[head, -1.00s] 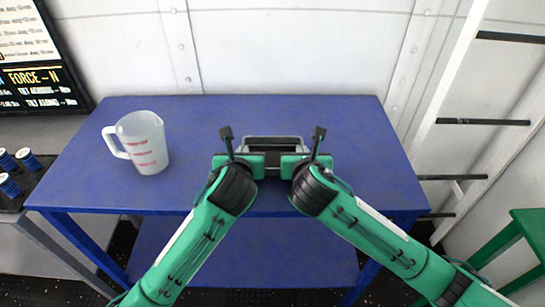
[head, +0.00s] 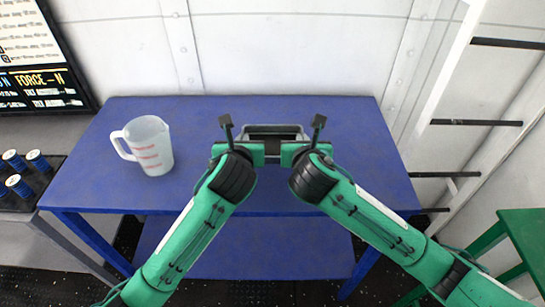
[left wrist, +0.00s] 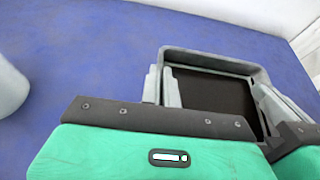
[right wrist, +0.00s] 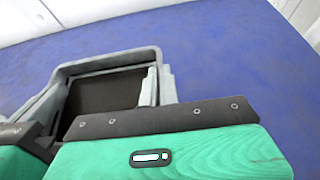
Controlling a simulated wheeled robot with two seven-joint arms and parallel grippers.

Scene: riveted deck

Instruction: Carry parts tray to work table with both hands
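The parts tray (head: 273,129) is a small grey open box with a dark inside, between my two grippers in the head view. It also shows in the left wrist view (left wrist: 215,58) and the right wrist view (right wrist: 105,62). My left gripper (head: 246,148) is shut on the tray's left side, and my right gripper (head: 291,148) is shut on its right side. The tray looks level. It is over the blue work table (head: 345,160); I cannot tell whether it touches the top. My gripper bodies hide its near part.
A white measuring jug (head: 150,146) with red marks stands on the table at the left. Blue cylinders (head: 18,187) stand in a dark holder at far left. A green stool (head: 520,230) and ladder are at the right. The tabletop right of the tray is clear.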

